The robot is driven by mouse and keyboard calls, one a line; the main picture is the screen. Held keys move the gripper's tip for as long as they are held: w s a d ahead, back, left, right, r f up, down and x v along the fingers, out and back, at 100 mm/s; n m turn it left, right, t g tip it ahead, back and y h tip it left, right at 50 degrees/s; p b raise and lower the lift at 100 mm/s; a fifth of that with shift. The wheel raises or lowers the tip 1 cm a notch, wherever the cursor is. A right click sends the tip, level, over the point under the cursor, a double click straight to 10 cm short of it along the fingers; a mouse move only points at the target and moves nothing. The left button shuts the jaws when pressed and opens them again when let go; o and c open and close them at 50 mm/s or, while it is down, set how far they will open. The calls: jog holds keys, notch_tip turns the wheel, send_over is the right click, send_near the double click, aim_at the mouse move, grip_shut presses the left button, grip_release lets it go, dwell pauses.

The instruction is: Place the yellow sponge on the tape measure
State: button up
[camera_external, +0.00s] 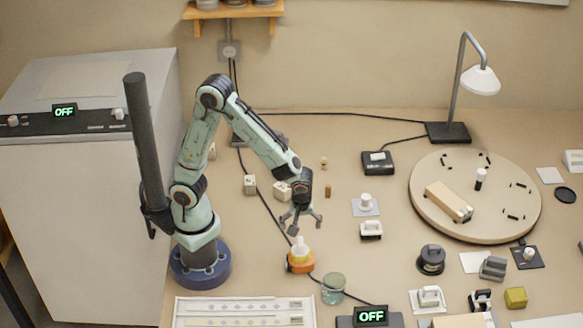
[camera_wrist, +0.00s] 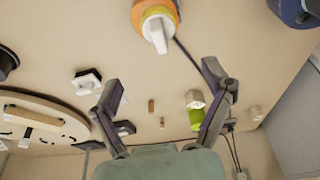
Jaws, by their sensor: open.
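My gripper (camera_external: 301,216) is open and empty above the bench, just behind an orange-based thing with a white cone top; its spread fingers also show in the wrist view (camera_wrist: 165,85). A small olive-yellow block (camera_external: 516,297) lies at the front right, far from my gripper; I cannot tell surely whether it is the sponge. A yellow-green thing (camera_wrist: 196,118) shows beside my finger in the wrist view, behind a pale block; its type is unclear. I cannot surely identify the tape measure; a dark rounded object (camera_external: 431,260) stands right of centre.
The orange-based thing (camera_external: 300,260) and a glass jar (camera_external: 333,289) stand near my gripper. A round wooden turntable (camera_external: 420,205) holds a long block (camera_external: 448,201). A lamp (camera_external: 450,130) stands behind it. Small items crowd the front right; bare bench lies right of my gripper.

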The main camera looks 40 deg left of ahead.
jog(key=w+a+r+m+g, duration=0.1)
jog(key=a+r+m, duration=0.15)
jog(key=a, duration=0.35)
jog(key=w+a+r+m+g, duration=0.1)
jog(key=a+r, duration=0.3)
jog(key=a, duration=0.3)
jog(key=s+a+r+m+h, duration=0.1)
jog(key=s+a+r+m, duration=0.1)
jog(key=s+a+m, duration=0.2)
jog(key=s+a, duration=0.3)
jog(key=a, duration=0.2)
jog(key=shift+r+g, duration=0.25)
jog(key=shift+g, duration=0.05)
